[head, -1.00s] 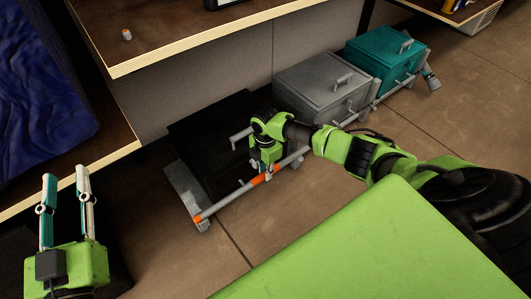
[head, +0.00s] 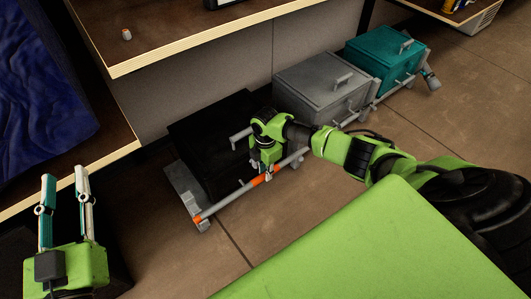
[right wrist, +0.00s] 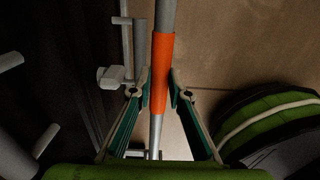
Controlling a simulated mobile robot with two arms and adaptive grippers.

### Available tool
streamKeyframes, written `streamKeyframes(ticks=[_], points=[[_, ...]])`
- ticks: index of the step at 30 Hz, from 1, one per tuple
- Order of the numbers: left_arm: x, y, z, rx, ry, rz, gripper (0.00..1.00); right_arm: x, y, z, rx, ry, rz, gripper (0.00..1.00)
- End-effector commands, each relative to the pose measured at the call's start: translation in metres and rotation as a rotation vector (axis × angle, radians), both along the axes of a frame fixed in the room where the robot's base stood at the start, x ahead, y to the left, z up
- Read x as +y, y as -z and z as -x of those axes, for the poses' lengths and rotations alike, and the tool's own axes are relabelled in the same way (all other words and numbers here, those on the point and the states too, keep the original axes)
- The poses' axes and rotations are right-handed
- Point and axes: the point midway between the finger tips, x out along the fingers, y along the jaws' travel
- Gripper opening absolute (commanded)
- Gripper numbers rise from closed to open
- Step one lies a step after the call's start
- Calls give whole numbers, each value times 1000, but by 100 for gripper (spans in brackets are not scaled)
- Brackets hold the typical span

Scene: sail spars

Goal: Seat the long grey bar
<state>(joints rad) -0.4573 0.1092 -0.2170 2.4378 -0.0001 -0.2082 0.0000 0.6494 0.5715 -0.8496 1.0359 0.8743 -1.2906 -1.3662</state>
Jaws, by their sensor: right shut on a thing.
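The long grey bar (head: 228,202) has an orange band around its middle and an orange mark near its left end. It lies low along the front of a black chest (head: 205,140), with its left end at a grey bracket (head: 203,224). I cannot tell whether the ends rest in their holders. My right gripper (head: 266,174) is shut on the bar at the orange band. In the right wrist view the fingers (right wrist: 160,92) stand on either side of the band (right wrist: 162,62). My left gripper (head: 63,180) is open and empty at the lower left.
A grey chest (head: 318,85) and a teal chest (head: 385,62) stand to the right, with grey rails along their fronts. A wooden shelf (head: 160,35) overhangs at the left. Small grey pegs stick out near the bar. The floor (head: 285,215) in front is clear.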

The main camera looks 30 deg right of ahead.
Motion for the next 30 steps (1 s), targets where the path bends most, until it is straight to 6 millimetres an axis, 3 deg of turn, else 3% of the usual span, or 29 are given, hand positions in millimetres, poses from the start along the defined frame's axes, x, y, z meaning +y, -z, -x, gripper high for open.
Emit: streamKeyframes(ticks=[30], points=[[-4, -36, 7, -168, 15, 44, 31, 0, 9, -1, -2, 0, -1, 0]])
